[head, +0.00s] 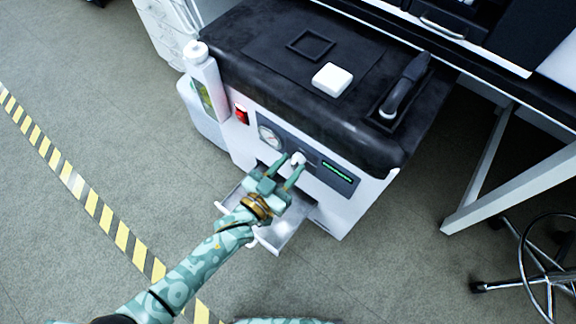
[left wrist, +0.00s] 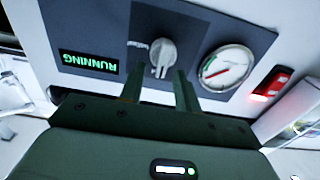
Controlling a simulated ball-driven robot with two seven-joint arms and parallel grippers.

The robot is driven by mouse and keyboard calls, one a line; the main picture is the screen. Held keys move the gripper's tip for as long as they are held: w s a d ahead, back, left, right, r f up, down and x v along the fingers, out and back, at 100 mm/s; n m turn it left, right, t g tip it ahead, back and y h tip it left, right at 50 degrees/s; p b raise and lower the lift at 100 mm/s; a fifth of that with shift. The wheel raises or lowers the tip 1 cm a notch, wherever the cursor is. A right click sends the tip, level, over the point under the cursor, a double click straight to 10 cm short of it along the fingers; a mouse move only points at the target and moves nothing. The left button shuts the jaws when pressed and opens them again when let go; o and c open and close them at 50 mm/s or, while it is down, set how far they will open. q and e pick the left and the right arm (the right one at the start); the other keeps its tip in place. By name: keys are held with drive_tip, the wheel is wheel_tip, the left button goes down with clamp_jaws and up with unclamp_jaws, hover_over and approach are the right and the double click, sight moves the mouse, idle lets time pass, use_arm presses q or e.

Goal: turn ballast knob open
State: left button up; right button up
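The ballast knob (head: 298,158) is a light grey knob on the dark front panel of a white and black pump unit. In the left wrist view the knob (left wrist: 163,55) sits between the display and the gauge. My left gripper (head: 289,170) is at the panel, fingers apart and pointing at the knob. In the left wrist view the left gripper's fingers (left wrist: 157,88) stand apart, with the knob just beyond the gap, nearer the right finger. Contact with the knob cannot be made out. My right gripper is not in view.
A round gauge (head: 269,137) and a lit red switch (head: 241,114) are left of the knob. A green display (left wrist: 88,62) reads RUNNING. A metal tray (head: 283,232) juts out below. A white block (head: 332,79) lies on top. Open floor is at left.

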use_arm(q)
drive_tip(key=shift+c, duration=0.3)
clamp_jaws()
drive_tip(key=shift+s, duration=0.1)
